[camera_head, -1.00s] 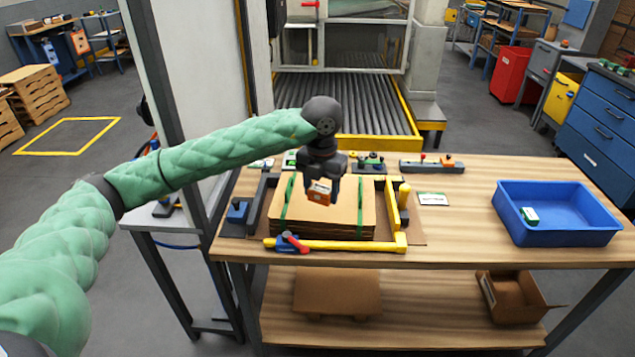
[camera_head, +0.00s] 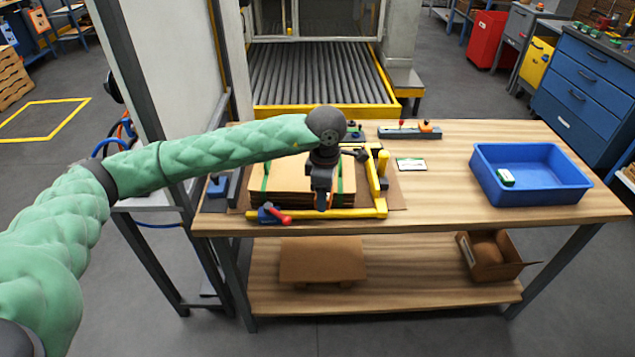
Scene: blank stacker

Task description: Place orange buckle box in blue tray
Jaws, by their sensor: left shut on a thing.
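My left gripper (camera_head: 321,200) is shut on the orange buckle box (camera_head: 321,198), of which only a small orange part shows between the dark fingers. The gripper points down over the front right of the strapped cardboard stack, near the yellow frame. The blue tray (camera_head: 545,196) stands on the right side of the bench, well apart from the gripper. A small green and white box (camera_head: 507,177) lies in the tray's left part; the rest of its floor is bare. My right gripper is not in view.
The cardboard stack (camera_head: 285,182) sits in a yellow frame (camera_head: 381,192) with a red-handled clamp (camera_head: 272,214) at its front. A green and white card (camera_head: 411,164) and a grey fixture (camera_head: 408,132) lie to the right. Bare bench top (camera_head: 440,195) separates frame and tray.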

